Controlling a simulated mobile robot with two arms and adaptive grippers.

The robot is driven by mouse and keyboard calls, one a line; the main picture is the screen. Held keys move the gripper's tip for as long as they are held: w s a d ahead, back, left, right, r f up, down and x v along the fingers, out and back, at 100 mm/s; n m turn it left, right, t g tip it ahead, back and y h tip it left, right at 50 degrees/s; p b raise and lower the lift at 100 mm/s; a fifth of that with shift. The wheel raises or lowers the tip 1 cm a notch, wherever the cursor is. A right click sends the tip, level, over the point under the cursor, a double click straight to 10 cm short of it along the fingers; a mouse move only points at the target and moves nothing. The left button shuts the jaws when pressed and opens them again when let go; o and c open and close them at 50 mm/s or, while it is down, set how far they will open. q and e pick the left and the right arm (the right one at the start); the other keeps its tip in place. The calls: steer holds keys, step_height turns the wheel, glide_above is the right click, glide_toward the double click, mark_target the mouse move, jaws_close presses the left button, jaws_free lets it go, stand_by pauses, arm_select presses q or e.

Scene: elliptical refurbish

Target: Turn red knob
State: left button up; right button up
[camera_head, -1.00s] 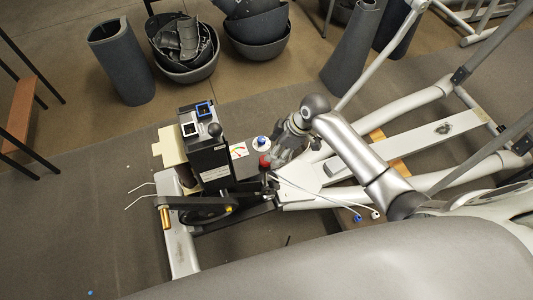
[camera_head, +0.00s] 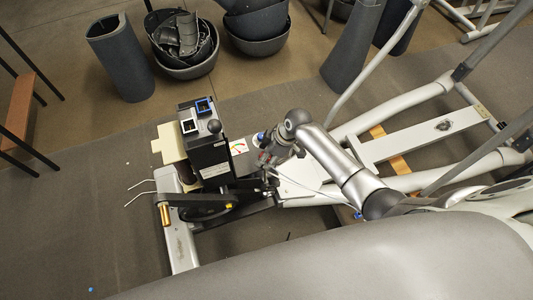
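My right gripper (camera_head: 267,156) comes in from the right and points down and left at the red knob. The red knob (camera_head: 263,159) is almost wholly covered by the gripper, with only a trace of red at the fingertips. I cannot tell whether the fingers touch it or how far they are closed. A blue-topped white knob (camera_head: 260,138) sits just behind the gripper, partly hidden. The knobs are on the elliptical's front frame, right of the black box (camera_head: 207,145). My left gripper is not in view.
The black box carries a black ball-topped lever (camera_head: 214,127) and two switches, blue (camera_head: 203,107) and white (camera_head: 189,126). White cables (camera_head: 300,183) run below the gripper. The pale frame tubes (camera_head: 395,108) lie to the right. Bowls of grey parts (camera_head: 190,70) stand behind.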

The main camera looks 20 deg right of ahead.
steer(key=c, duration=0.7)
steer(key=shift+r+m+p, duration=0.15)
steer(key=shift+m+p, duration=0.35)
steer(key=shift+p, duration=0.3)
steer(key=shift+s+a+m+t+h+p, duration=0.15)
steer(key=shift+m+t+h+p, duration=0.3)
steer(key=shift+m+p, duration=0.7)
steer(key=m+h+p, duration=0.1)
steer(key=m+p, duration=0.1)
steer(key=m, duration=0.1)
steer(key=shift+t, duration=0.25)
steer(key=shift+m+h+p, duration=0.25)
steer(key=shift+m+p, duration=0.5)
steer(key=shift+p, duration=0.05)
steer(key=o, duration=1)
steer(key=shift+t, duration=0.3)
